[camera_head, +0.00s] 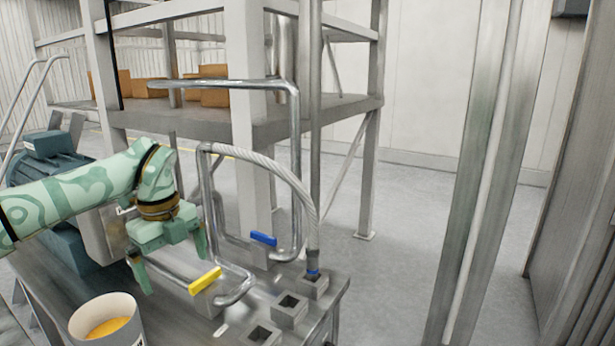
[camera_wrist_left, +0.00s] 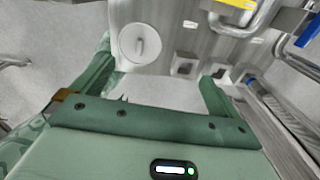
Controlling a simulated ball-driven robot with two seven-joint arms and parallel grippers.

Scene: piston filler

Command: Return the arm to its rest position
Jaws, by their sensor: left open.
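My left arm, pale green with darker patterns, comes in from the left in the head view. My left gripper (camera_head: 172,268) is open and empty, with its fingers pointing down above the metal bench, behind the white cup and left of the yellow valve handle. In the left wrist view the two green fingers of the left gripper (camera_wrist_left: 155,85) stand wide apart with nothing between them. My right gripper is not in view.
A white cup (camera_head: 88,309) with orange contents stands front left. A yellow valve handle (camera_head: 205,281) and a blue one (camera_head: 264,239) sit on steel pipes. Square sockets (camera_head: 290,306) line the metal bench (camera_head: 235,325). A steel post (camera_head: 485,150) rises right; the floor between is clear.

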